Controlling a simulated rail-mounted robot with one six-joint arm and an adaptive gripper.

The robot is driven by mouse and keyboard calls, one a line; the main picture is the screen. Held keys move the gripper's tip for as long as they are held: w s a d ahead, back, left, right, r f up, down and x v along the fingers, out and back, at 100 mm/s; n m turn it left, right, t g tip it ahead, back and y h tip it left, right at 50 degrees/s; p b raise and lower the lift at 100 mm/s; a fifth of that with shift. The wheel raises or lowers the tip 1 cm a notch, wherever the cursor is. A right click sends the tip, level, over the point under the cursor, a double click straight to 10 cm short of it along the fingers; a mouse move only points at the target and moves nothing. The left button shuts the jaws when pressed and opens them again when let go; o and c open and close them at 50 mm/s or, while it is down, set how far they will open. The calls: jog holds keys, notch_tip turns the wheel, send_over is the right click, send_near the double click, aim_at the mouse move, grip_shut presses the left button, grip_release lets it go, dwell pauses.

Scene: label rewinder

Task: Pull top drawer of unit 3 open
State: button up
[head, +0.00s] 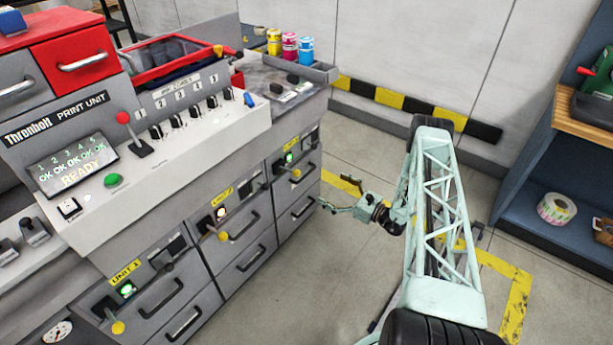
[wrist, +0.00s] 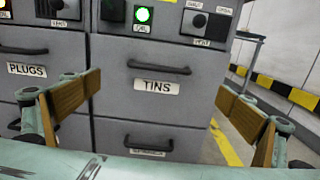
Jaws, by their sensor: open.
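Unit 3 is the right-hand column of grey drawers under the print unit. Its top drawer (head: 291,189) looks shut, flush with the front, and has a black bar handle. In the wrist view this drawer carries a TINS label (wrist: 158,86) below its handle (wrist: 160,67). A lower drawer's handle (wrist: 148,146) shows beneath. My gripper (head: 326,204) is open and empty, in front of unit 3 and apart from it. In the wrist view its brown-padded fingers (wrist: 158,102) stand wide apart, either side of the TINS drawer.
A lit green lamp (wrist: 143,14) sits above the TINS drawer, with switches beside it. The PLUGS drawer (wrist: 27,69) is to the left. Unit 2's yellow knob (head: 223,236) sticks out. A blue shelf (head: 548,215) stands at right; the floor between is mostly clear.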

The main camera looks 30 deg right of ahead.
aim_at(306, 174)
jog(key=shift+b+x, duration=0.95)
jog(key=shift+x, duration=5.95)
jog(key=shift+c, duration=0.7)
